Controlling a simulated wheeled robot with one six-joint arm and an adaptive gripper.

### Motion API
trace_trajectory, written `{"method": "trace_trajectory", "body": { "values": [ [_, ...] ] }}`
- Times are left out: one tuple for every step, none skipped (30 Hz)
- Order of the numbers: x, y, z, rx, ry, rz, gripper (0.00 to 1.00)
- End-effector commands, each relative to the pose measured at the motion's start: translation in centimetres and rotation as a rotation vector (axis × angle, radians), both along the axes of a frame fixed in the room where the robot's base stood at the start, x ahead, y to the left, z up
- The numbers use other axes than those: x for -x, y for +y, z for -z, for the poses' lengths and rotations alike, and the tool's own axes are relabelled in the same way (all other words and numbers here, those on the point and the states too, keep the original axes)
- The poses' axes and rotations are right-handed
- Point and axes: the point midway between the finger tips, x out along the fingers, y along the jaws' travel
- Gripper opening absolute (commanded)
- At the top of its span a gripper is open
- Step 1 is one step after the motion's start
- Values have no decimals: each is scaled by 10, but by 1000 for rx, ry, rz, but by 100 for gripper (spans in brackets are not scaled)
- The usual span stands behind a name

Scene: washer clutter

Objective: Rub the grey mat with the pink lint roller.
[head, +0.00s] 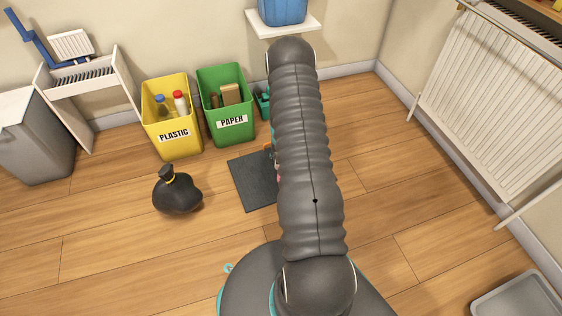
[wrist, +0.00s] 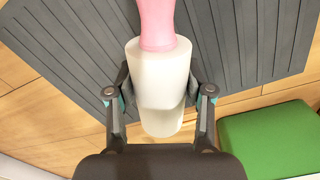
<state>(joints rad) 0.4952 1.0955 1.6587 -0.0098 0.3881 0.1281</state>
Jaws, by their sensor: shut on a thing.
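The pink lint roller shows in the wrist view, with its pink handle (wrist: 157,22) at the top and its white roller part (wrist: 160,70) below. My gripper (wrist: 158,92) is shut on the white part, one finger on each side. The grey mat (wrist: 255,45) is ridged and lies behind the roller in that view. I cannot tell whether the roller touches it. In the head view the mat (head: 247,188) lies on the wooden floor, its right part hidden by my arm. My gripper and the roller are almost wholly hidden there.
A yellow plastic bin (head: 172,142) and a green paper bin (head: 228,112) stand behind the mat. A black bag (head: 177,193) lies to its left. A radiator (head: 492,85) lines the right wall. A grey tray (head: 515,300) is at lower right. The floor between is clear.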

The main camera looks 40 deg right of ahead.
Motion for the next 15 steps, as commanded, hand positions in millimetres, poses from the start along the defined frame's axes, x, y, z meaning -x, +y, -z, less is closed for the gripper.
{"method": "trace_trajectory", "body": {
  "values": [
    [0, 0, -8, 1, -1, 0, 8],
    [-1, -1, -10, 1, -2, 0, 8],
    [-1, -1, -14, 1, -2, 1, 8],
    [-1, -1, -16, 1, -2, 1, 8],
    [-1, -1, -17, 1, -2, 1, 8],
    [0, -1, -18, 1, -2, 1, 8],
    [0, -1, -18, 1, -2, 1, 8],
    [0, -1, -18, 1, -2, 1, 8],
    [0, -1, -18, 1, -2, 1, 8],
    [0, -1, -18, 1, -2, 1, 8],
    [0, -1, -17, 1, -2, 1, 8],
    [0, -1, -17, 1, -2, 1, 8],
    [0, -1, -17, 1, -2, 1, 8],
    [0, -1, -17, 1, -2, 1, 8],
    [0, -1, -18, 1, -2, 1, 8]
  ]
}}
